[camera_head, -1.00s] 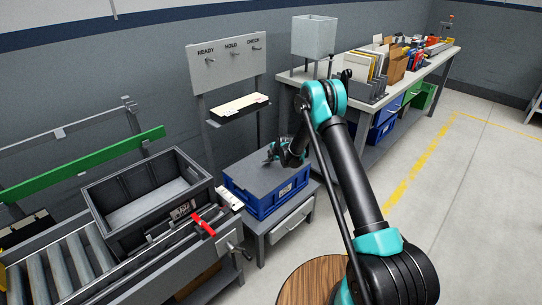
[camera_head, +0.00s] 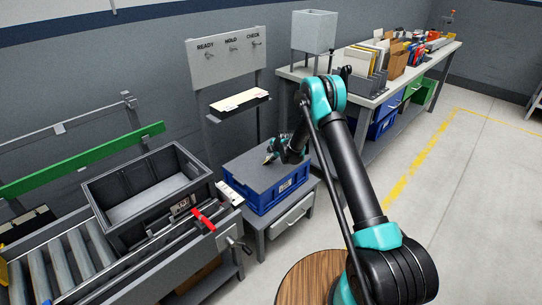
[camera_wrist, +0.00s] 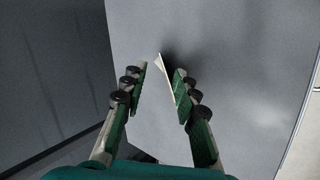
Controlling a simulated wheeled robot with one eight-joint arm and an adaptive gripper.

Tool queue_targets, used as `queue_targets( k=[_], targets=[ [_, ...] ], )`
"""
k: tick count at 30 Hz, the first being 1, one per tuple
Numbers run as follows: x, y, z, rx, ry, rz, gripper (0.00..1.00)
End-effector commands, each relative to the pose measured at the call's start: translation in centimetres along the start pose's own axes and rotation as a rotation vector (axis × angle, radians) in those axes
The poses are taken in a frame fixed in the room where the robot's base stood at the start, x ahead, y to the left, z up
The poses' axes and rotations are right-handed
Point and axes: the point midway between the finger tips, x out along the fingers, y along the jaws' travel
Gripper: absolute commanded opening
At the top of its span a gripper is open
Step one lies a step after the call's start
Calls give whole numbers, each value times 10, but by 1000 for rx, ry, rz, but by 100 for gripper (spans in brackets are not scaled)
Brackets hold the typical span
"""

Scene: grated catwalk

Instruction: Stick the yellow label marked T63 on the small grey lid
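The grey lid (camera_head: 246,170) lies flat on top of a blue crate (camera_head: 266,198), and its grey surface fills most of the wrist view (camera_wrist: 235,55). My gripper (camera_head: 268,160) is low over the lid, near its back edge. In the wrist view its two fingers (camera_wrist: 159,82) stand apart, pointing at the grey surface. A thin pale yellowish piece (camera_wrist: 162,72), probably the label, is between the fingertips, nearly edge-on and against the right finger. A dark shadow lies beside it. I cannot read T63 or tell whether the piece touches the lid.
A shelf (camera_head: 227,113) under the READY/HOLD/CHECK board carries a cream strip (camera_head: 238,100). A grey tote (camera_head: 150,232) stands on the roller conveyor (camera_head: 65,265) at left, near a red handle (camera_head: 203,219). A crowded workbench (camera_head: 365,101) stands behind right. The right floor is clear.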

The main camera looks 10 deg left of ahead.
Motion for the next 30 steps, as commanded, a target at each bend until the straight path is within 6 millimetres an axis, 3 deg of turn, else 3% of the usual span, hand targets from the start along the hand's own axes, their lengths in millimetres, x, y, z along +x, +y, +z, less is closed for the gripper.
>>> queue_targets(
  k=[24, 30],
  targets=[
    [-71, 0, 0, 1, 0, 0, 29],
    [-80, 0, 0, 0, 0, 0, 29]
  ],
)
